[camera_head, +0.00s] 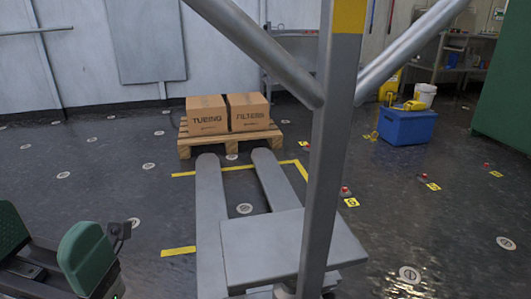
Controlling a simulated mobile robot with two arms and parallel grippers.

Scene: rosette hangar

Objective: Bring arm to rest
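Dark and green parts that look like my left arm (84,258) come in at the lower left corner. No gripper fingers can be made out on them. My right arm and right gripper do not show. A grey pallet truck stands close in front, with two long forks (211,205) pointing away from me. Its flat plate (285,250) and tall post (330,150) with slanting bars fill the centre right and hide part of the floor. The fork tips are close to a wooden pallet (212,144).
On the pallet stand two cardboard boxes, marked TUBING (207,117) and FILTERS (249,112). A blue crate (406,127) sits at right, with yellow items on it. A white bucket (425,94) and a green panel (508,90) are beyond. The left floor is mostly clear.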

